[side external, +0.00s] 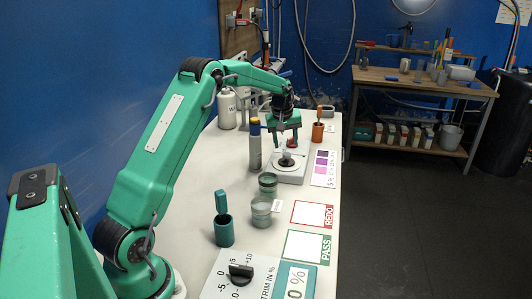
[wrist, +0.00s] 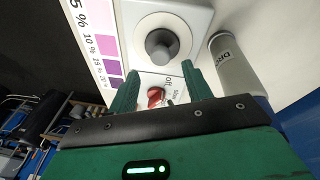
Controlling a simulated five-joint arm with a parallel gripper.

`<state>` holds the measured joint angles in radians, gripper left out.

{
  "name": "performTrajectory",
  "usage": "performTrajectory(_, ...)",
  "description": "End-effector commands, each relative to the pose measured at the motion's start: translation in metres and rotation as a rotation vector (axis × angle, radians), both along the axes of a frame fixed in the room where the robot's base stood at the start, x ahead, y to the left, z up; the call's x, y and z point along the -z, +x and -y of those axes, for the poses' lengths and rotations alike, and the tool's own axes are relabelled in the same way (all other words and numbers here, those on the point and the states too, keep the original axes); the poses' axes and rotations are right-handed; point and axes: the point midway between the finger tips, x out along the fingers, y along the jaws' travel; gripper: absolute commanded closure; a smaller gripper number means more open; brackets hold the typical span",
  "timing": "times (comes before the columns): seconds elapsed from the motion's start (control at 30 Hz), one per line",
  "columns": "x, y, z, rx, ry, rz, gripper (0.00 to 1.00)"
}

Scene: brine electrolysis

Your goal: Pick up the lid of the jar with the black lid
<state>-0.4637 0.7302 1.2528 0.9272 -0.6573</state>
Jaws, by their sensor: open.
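A dark round piece with a grey knob-like top (side external: 286,161) sits on the white plate of a small device (side external: 291,175). It also shows in the wrist view (wrist: 162,46), seen from above; it may be the black lid, but I cannot make out a jar body under it. My gripper (side external: 284,146) is open and empty, pointing down just above this device. In the wrist view my gripper's two green fingers (wrist: 160,84) are spread apart, with the dark piece beyond their tips. Two glass vessels, one greenish (side external: 267,185) and one grey (side external: 261,210), stand nearer the camera.
A tall grey bottle (side external: 254,148) stands close left of the device, and in the wrist view (wrist: 236,66) it is close right. A teal cup (side external: 224,231), an orange cup (side external: 318,131), a white bottle (side external: 227,110) and REDO (side external: 312,214) and PASS (side external: 306,247) cards are around.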

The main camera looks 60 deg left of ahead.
Motion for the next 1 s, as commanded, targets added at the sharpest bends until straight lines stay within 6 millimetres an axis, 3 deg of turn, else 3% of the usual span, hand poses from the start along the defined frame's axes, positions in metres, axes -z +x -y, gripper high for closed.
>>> performTrajectory(0.37, 0.011, 0.002, -0.001, 0.001, 0.000, 0.000, 0.50)
performTrajectory(0.8, 0.053, 0.009, -0.006, 0.001, 0.001, -0.001, 0.50)
performTrajectory(1.0, 0.058, 0.010, -0.006, 0.001, 0.001, 0.000, 0.50)
